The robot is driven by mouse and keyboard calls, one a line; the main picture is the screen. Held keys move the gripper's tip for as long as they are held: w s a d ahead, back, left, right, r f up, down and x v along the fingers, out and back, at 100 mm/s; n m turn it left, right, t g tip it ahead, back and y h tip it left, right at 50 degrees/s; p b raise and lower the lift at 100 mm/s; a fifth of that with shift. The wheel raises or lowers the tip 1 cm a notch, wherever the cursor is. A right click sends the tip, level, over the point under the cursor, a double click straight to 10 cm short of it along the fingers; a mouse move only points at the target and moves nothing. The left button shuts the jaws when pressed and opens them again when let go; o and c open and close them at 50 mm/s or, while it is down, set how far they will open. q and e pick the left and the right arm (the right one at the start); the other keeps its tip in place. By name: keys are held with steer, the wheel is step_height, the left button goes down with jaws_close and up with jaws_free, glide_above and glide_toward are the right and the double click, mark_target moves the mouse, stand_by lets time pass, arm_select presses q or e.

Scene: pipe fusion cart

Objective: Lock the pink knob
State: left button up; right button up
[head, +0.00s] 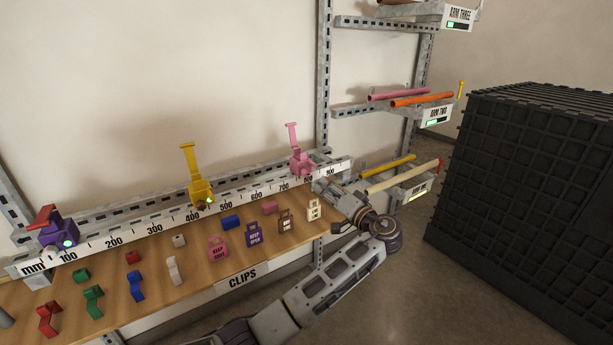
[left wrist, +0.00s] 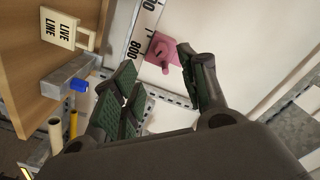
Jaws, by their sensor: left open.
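The pink knob (head: 301,164) sits on the measuring rail near the 800 mark, with its lever (head: 292,136) standing up. It also shows in the left wrist view (left wrist: 162,50), just beyond my fingertips. My left gripper (head: 325,184) is at the rail's right end, just right of the pink knob. In the left wrist view its dark green padded fingers (left wrist: 165,68) are spread apart, with nothing held between them. Whether a finger touches the pink knob cannot be told. My right gripper is out of view.
A yellow clamp (head: 200,190) with raised lever and a purple clamp (head: 59,236) with red lever share the rail (head: 140,223). Several clips and tags lie on the wooden shelf (head: 200,262) in front. Racks with coloured pipes (head: 420,99) and a black crate (head: 540,180) stand at right.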

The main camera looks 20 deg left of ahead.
mark_target(307, 175)
arm_select(q)
steer(key=x, duration=1)
steer(key=shift+b, duration=0.3)
steer(key=shift+x, duration=1)
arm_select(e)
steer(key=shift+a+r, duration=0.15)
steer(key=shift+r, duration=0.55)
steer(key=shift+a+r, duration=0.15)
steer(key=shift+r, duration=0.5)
arm_select(q)
jaws_close()
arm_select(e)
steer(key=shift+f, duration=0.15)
